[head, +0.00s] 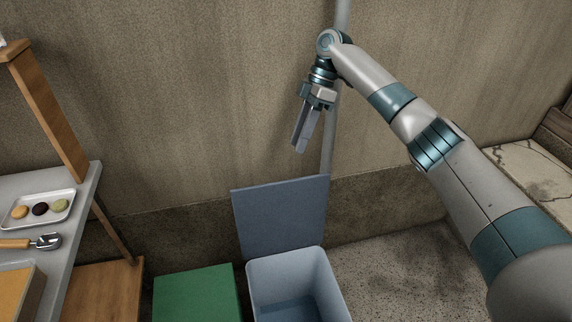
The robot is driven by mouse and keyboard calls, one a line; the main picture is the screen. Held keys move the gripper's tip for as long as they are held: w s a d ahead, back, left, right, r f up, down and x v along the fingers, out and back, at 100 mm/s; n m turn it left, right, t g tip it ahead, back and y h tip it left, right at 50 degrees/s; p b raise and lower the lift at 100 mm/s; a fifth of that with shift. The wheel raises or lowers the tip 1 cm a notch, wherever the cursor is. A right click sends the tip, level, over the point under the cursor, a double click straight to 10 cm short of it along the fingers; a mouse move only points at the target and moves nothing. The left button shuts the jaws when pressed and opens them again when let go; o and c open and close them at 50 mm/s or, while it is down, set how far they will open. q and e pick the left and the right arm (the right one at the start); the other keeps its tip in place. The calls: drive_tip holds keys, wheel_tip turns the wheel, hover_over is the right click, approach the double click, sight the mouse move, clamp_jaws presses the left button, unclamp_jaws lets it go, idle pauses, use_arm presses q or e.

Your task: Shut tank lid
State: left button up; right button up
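The tank (325,285) is a blue-grey open-topped bin on the floor at the bottom centre of the head view. Its flat blue-grey lid (282,217) stands upright at the tank's back edge, so the tank is open and its empty-looking inside shows. My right gripper (301,148) hangs above the lid, pointing down, with a clear gap in the picture between its fingertips and the lid's top edge. Its fingers overlap from this angle, so their opening cannot be judged; nothing shows in them. My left gripper is not in view.
A green box (197,294) stands left of the tank. At the left, a grey counter (80,225) holds a white tray (20,221) of cookies and a scoop (46,242). A vertical pipe (327,150) runs along the wall behind the lid. The floor right of the tank is clear.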

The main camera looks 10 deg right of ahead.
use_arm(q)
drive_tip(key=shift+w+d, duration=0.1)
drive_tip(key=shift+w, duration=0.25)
use_arm(e)
drive_tip(key=shift+w+r, duration=0.15)
drive_tip(key=shift+w, duration=0.1)
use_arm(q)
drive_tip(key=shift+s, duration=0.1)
use_arm(e)
drive_tip(key=shift+s, duration=0.1)
